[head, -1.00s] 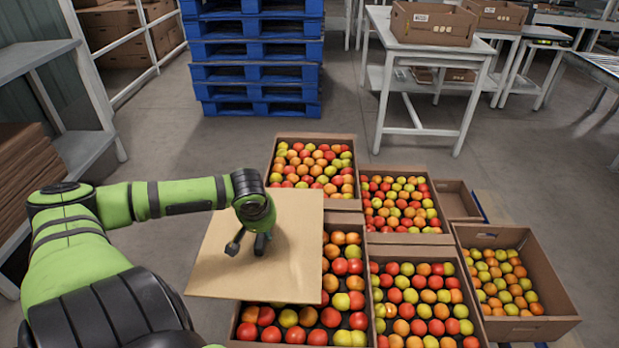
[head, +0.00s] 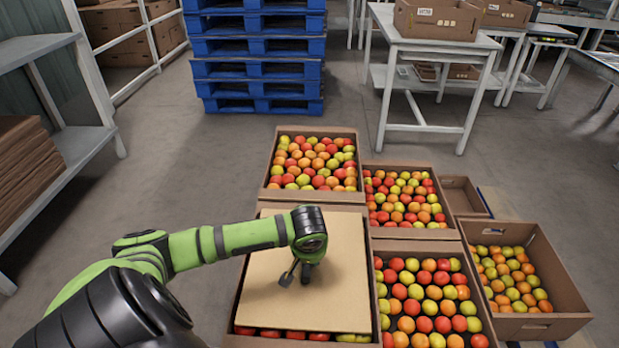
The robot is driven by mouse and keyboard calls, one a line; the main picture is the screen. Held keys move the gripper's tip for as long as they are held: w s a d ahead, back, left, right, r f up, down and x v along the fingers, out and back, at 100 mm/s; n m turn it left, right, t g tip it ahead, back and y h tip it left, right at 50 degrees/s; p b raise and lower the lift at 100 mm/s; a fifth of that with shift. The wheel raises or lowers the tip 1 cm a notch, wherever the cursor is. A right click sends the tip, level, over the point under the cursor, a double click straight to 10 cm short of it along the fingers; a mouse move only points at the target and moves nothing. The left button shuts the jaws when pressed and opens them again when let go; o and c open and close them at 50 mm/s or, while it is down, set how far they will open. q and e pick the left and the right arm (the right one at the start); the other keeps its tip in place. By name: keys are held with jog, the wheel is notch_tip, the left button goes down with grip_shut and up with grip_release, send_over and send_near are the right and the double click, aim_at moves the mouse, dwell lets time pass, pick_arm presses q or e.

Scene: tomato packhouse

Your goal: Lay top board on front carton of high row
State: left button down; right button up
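The top board (head: 322,302) is a flat tan sheet over the front carton (head: 229,322) of the high left row. It covers most of that carton's opening, and a strip of red tomatoes shows along the near edge. I cannot tell whether the board touches the rim or hangs just above it. My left gripper (head: 296,275) points down at the board's upper face and has carried it; its fingertips are hard to make out against the board. The back carton (head: 313,196) of the high row is uncovered and full of tomatoes. My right gripper is not in view.
Open tomato cartons stand to the right (head: 408,232), with a part-filled carton (head: 558,325) farther right. Blue pallets (head: 258,70) and a white table (head: 435,45) stand behind. Brown sheets (head: 25,165) lie on the left shelf. Grey floor between is clear.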

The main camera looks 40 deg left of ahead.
pick_arm(q)
jog(key=shift+f, duration=0.4)
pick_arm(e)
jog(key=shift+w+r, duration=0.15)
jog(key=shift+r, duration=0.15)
pick_arm(q)
jog(key=c, duration=0.9)
grip_release()
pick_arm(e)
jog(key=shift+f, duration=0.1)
